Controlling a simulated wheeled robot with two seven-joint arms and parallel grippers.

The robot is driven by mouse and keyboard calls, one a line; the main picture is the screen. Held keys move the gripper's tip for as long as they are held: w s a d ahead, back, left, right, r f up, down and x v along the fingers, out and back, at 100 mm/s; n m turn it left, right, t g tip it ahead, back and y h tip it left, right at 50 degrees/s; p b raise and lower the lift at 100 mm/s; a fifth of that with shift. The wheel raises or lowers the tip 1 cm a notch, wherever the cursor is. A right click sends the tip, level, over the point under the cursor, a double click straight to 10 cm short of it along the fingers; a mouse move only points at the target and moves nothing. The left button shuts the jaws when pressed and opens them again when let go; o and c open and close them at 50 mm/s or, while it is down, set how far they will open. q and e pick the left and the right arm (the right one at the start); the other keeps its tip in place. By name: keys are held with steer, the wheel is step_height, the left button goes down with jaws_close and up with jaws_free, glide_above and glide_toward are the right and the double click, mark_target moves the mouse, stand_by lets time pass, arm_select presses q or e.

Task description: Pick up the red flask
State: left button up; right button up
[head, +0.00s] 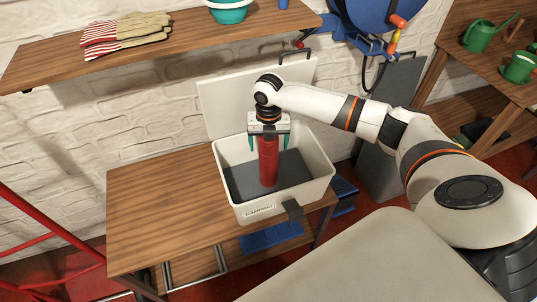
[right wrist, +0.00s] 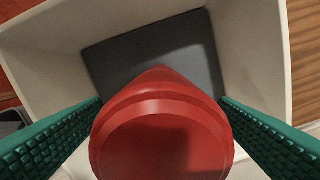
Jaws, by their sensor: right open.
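The red flask (head: 268,163) stands upright inside a white open box (head: 327,163) on a wooden table. My right gripper (head: 269,140) is above the flask and points down, with one green finger on each side of its upper part. In the right wrist view the flask's round top (right wrist: 162,140) fills the lower middle between the two spread green fingers (right wrist: 160,125). Gaps show beside the flask near the fingertips, and the gripper is open. The flask's lower end meets the box's dark floor (right wrist: 160,55). My left gripper is not in view.
The box's raised lid (head: 215,105) stands behind it. The wooden table (head: 160,215) is bare to the left. A shelf (head: 180,42) above holds gloves (head: 125,35) and a teal bowl (head: 229,12).

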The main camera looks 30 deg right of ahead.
step_height(320, 180, down, 2)
steer(key=shift+f, duration=0.1)
steer(key=shift+w, duration=0.1)
steer(key=c, duration=1.6)
